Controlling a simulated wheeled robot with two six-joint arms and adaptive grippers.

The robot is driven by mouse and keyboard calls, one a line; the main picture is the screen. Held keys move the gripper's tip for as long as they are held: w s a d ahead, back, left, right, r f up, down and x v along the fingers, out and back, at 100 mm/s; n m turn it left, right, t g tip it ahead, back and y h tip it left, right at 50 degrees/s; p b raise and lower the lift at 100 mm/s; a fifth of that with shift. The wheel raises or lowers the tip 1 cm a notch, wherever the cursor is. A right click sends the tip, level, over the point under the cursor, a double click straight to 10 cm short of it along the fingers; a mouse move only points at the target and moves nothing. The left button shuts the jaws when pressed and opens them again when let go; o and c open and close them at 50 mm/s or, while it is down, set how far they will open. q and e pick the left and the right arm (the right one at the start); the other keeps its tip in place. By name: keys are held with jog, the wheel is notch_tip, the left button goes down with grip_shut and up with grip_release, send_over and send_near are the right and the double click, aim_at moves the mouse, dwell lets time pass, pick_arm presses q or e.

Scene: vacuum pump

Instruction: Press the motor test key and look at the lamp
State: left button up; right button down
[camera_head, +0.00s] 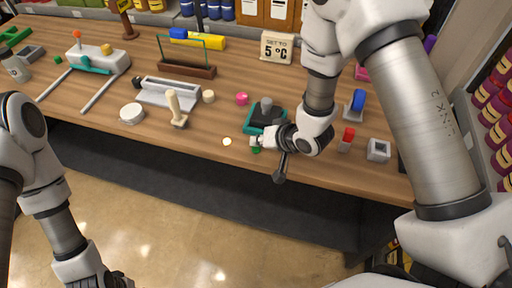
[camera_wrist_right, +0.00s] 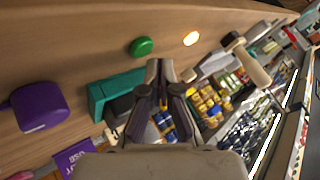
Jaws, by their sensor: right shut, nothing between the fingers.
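A small green round key (camera_wrist_right: 142,46) sits on the wooden table in the right wrist view. In the head view the green key (camera_head: 256,150) shows only in part beside my right gripper. A bright pale-yellow disc, which looks like the lamp (camera_wrist_right: 191,38), lies close to the key; it also shows in the head view (camera_head: 227,141) near the front edge, and looks lit. My right gripper (camera_wrist_right: 158,68) is shut and empty, its tips close to the key; contact cannot be told. In the head view it (camera_head: 256,141) points left. My left gripper is mostly cut off at the bottom.
A teal block with a dark top and grey knob (camera_head: 266,104) stands just behind my right gripper. A cream-handled tool (camera_head: 176,110) and a white round tin (camera_head: 131,114) stand to the left. A red-topped block (camera_head: 347,139) is to the right.

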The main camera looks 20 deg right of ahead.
aim_at(258, 149)
jog(key=shift+f, duration=0.35)
jog(key=shift+f, duration=0.35)
dwell(0.6)
jog(key=shift+r+p, duration=0.55)
jog(key=shift+r, duration=0.3)
notch_tip(258, 149, up, 5)
jog(key=p, duration=0.4)
jog(key=shift+p, duration=0.35)
jog(key=shift+f, duration=0.1)
